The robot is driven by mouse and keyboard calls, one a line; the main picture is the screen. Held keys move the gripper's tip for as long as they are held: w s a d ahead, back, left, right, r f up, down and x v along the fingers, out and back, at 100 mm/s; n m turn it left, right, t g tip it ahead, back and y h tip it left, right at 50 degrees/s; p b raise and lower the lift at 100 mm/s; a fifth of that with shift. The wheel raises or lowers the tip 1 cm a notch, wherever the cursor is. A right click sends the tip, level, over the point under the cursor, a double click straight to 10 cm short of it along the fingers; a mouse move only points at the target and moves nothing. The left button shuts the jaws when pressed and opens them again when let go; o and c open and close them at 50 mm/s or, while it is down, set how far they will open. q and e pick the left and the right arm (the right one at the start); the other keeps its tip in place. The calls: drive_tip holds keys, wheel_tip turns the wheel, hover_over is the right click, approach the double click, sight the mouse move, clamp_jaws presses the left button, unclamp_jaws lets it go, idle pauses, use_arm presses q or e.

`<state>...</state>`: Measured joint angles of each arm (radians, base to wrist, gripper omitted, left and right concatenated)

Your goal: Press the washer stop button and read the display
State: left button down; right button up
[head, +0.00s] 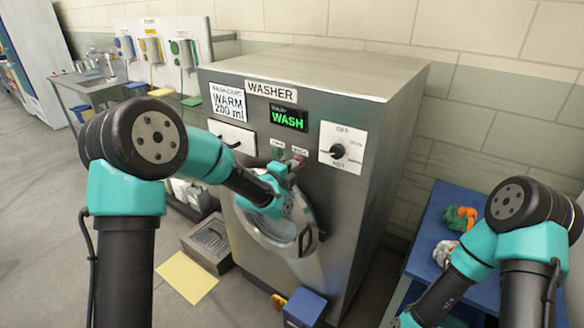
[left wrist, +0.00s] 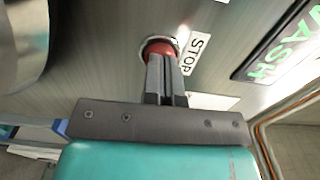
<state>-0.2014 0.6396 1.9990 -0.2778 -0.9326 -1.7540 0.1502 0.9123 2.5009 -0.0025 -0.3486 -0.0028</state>
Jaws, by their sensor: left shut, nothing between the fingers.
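The steel washer (head: 350,210) stands in the middle of the head view. Its display (head: 289,118) shows WASH in green, with a smaller line above that I cannot read; part of it shows in the left wrist view (left wrist: 277,50). The red stop button (left wrist: 160,46) sits in a metal ring beside a STOP label (left wrist: 194,54). My left gripper (left wrist: 166,62) is shut and empty, its fingertips overlapping the button's lower edge; I cannot tell whether the button is pushed in. My right gripper is out of the head view; only its arm shows.
A temperature knob (head: 338,151) is right of the display. The round door (head: 280,232) lies below my left forearm. A blue table (head: 424,238) with orange and white cloth items stands at right. A yellow sheet (head: 187,277) lies on the floor at left.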

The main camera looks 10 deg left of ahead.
use_arm(q)
drive_tip(key=shift+w, duration=0.1)
drive_tip(key=shift+w+d+r, duration=0.1)
drive_tip(key=shift+w+d, duration=0.1)
drive_tip(key=shift+w, duration=0.5)
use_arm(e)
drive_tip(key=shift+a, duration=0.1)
use_arm(q)
drive_tip(key=shift+s+d, duration=0.1)
drive_tip(key=v, duration=1.4)
drive_tip(key=shift+s, duration=0.2)
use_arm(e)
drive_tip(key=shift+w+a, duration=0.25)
